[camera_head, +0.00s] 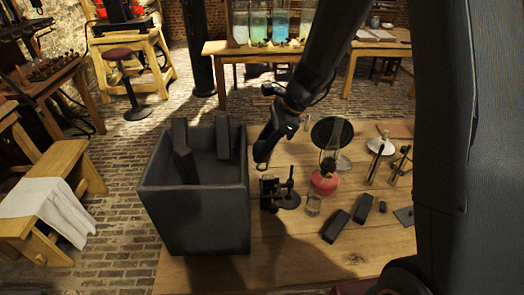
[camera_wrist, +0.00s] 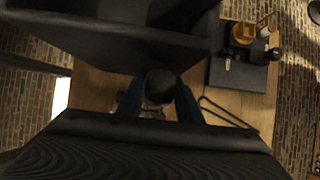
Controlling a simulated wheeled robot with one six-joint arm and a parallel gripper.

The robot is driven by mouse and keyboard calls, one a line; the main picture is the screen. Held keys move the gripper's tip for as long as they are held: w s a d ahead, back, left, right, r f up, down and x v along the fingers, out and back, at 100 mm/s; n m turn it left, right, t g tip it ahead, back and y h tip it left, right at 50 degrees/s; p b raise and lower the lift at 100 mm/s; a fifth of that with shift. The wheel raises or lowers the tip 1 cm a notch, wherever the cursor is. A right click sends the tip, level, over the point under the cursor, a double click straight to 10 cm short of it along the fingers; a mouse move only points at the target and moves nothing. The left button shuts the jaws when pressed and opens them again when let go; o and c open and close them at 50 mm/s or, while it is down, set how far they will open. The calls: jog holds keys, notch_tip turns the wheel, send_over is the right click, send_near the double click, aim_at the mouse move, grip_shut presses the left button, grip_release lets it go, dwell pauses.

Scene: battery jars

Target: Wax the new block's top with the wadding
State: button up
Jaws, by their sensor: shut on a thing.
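My gripper (camera_head: 262,163) hangs over the wooden table, just right of a big dark jar. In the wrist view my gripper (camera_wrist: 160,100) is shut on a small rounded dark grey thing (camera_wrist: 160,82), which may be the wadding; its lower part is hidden. Two dark blocks lie on the table right of the gripper: one nearer (camera_head: 335,226) and one behind it (camera_head: 363,208). Two more dark pieces stand in the jar, one leaning (camera_head: 183,150) and one at the back wall (camera_head: 223,138). I cannot tell which is the new block.
The open jar (camera_head: 195,215) has high walls close to my gripper. A small dark fixture (camera_head: 270,192), a red burner (camera_head: 325,180) and a round black plate (camera_head: 331,131) stand to the right. The table's front middle (camera_head: 285,255) is clear.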

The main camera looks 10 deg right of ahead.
jog(key=shift+f+b, duration=3.35)
jog(key=shift+f, duration=0.5)
jog(key=shift+d, duration=0.25)
jog(key=d, duration=0.3)
jog(key=shift+d, duration=0.1)
jog(key=shift+d+b, duration=0.25)
jog(key=shift+b, duration=0.25)
jog(key=shift+s+a, duration=0.1)
jog(key=shift+a, duration=0.25)
jog(key=shift+a+r, duration=0.1)
jog(key=shift+a, duration=0.45)
jog(key=shift+a+p, duration=0.35)
jog(key=shift+a, duration=0.3)
jog(key=r+p, duration=0.1)
jog(key=a+r+p, duration=0.1)
jog(key=shift+r, duration=0.35)
notch_tip(320, 180, up, 5)
jog(key=p, duration=0.5)
